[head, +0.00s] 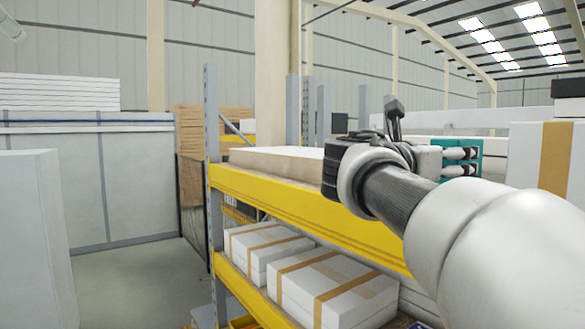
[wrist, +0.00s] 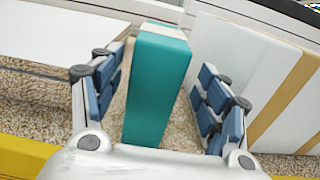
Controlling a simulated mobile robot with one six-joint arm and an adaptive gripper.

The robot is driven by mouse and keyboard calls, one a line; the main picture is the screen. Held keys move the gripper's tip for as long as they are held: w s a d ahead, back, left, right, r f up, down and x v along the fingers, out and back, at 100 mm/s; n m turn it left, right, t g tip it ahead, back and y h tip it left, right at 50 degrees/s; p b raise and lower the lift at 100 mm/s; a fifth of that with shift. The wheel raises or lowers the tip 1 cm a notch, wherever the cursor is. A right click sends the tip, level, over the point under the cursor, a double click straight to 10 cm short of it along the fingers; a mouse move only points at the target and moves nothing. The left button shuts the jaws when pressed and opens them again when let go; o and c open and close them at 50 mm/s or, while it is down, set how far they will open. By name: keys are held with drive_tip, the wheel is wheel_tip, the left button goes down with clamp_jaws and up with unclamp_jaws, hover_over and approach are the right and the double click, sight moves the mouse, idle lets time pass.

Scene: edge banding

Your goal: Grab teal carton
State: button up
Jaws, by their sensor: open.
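The teal carton (wrist: 158,85) stands upright on the shelf's speckled board, with a white band across its top. In the wrist view it is between the two blue-padded fingers of my gripper (wrist: 160,100), with a gap on each side. In the head view my gripper (head: 462,158) reaches over the upper shelf. There the teal carton (head: 468,168) shows only in part, behind the fingers. My gripper is open.
A white carton with tan tape (wrist: 275,85) stands close on the right of the fingers. A flat white box (wrist: 60,35) lies to the left. The yellow shelf beam (head: 300,215) runs along the front edge. Taped white boxes (head: 330,285) fill the lower shelf.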

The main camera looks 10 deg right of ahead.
drive_tip(key=p+x, duration=0.1)
drive_tip(key=x, duration=0.4)
drive_tip(key=shift+w+d+f, duration=0.15)
drive_tip(key=shift+w+d, duration=0.1)
drive_tip(key=shift+a, duration=0.1)
drive_tip(key=shift+c, duration=0.6)
drive_tip(key=c, duration=1.3)
